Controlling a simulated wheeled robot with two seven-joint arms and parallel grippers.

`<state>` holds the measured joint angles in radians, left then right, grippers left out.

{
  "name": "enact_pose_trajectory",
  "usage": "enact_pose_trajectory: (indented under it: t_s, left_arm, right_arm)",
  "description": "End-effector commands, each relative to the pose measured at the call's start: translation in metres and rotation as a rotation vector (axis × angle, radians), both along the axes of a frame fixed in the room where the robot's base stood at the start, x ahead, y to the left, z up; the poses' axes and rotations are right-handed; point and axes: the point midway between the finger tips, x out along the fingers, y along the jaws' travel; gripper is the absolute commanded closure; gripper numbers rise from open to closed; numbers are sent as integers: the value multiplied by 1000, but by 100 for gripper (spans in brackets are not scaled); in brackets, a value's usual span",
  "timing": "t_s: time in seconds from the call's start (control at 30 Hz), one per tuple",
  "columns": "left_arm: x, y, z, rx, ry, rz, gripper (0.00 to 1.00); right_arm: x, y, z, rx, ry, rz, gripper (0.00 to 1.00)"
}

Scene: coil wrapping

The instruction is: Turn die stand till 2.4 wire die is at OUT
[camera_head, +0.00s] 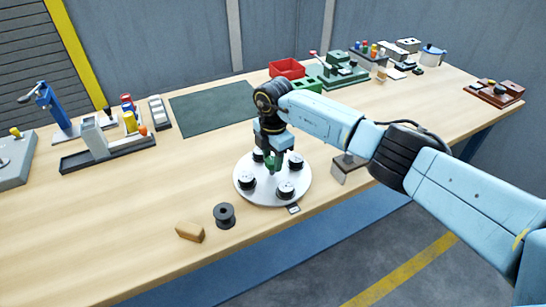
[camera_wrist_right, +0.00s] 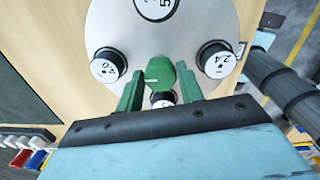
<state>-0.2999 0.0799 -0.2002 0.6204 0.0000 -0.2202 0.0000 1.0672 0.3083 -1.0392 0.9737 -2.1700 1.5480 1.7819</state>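The die stand (camera_head: 244,172) is a round pale plate on the table with several dark, white-topped wire dies around a green centre knob (camera_wrist_right: 160,73). My right gripper (camera_head: 272,163) points down over its middle; in the right wrist view its green fingers (camera_wrist_right: 160,84) sit on both sides of the knob and appear closed on it. The die that seems to read 2.4 (camera_wrist_right: 217,60) is at the right there, close to a small tag (camera_wrist_right: 241,49) at the plate's edge. In the head view that tag (camera_head: 293,208) lies at the front edge, its lettering unreadable. My left gripper is out of view.
A black spool (camera_head: 225,215) and a wooden block (camera_head: 190,232) lie front left of the stand. A metal bracket (camera_head: 347,168) stands right of it, under my right arm. A green mat (camera_head: 213,107) and red bin (camera_head: 287,68) are behind.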

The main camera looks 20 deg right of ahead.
Motion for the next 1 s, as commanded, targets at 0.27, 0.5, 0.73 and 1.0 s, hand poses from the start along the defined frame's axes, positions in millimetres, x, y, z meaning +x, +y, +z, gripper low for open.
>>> enact_pose_trajectory:
  t_s: [0.27,0.5,0.73,1.0]
  left_arm:
    - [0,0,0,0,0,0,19]
    - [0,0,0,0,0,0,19]
    - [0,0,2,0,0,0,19]
    - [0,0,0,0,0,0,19]
  right_arm:
    - [0,0,0,0,0,0,44]
    - [0,0,7,1,-2,0,44]
    - [0,-1,50,1,-5,1,44]
    - [-2,-1,107,-1,-3,0,44]
